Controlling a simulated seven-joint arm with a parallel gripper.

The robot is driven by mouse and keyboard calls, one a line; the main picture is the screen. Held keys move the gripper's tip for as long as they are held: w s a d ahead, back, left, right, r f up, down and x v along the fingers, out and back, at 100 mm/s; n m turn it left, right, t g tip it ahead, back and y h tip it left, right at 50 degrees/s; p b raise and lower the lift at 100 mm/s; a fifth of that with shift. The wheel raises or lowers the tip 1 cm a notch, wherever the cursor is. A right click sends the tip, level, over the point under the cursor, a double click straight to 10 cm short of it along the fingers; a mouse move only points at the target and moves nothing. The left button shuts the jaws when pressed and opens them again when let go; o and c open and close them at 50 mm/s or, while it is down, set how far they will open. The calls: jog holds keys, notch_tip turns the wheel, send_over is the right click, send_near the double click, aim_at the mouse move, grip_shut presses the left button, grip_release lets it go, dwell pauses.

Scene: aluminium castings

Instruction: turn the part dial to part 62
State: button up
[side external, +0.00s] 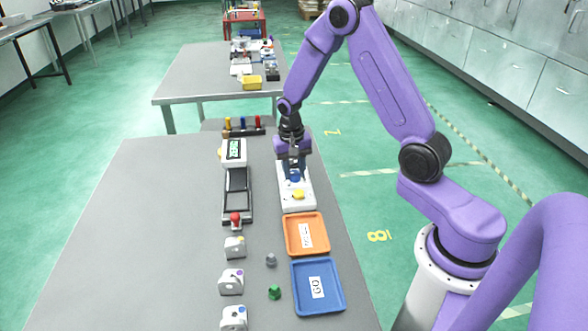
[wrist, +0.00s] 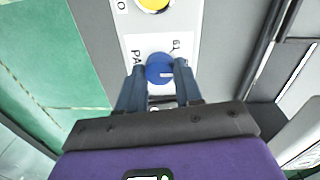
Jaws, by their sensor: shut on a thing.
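The part dial (wrist: 159,68) is a round blue knob with a pale pointer mark on a white panel (wrist: 182,27). In the side external view the blue dial (side external: 295,178) shows on the white control box (side external: 303,200), partly behind my gripper. My gripper (wrist: 158,74) points down over the box, with its two fingertips at the left and right sides of the dial, shut on it. The panel lettering is partly hidden, so I cannot read which part number the pointer marks.
A yellow knob (side external: 298,194) sits on the same box near the dial. An orange tray (side external: 306,234) and a blue tray (side external: 318,287) lie in front of the box. A black-framed fixture (side external: 237,195) and several grey castings (side external: 232,281) stand to the left. The table's left side is clear.

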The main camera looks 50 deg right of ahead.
dwell(0.4)
jog(key=o, duration=1)
jog(key=shift+o, duration=0.2)
notch_tip(320, 180, up, 17)
jog(key=shift+w+a+r, duration=0.2)
jog(key=shift+w+a, duration=0.1)
jog(key=shift+a, duration=0.15)
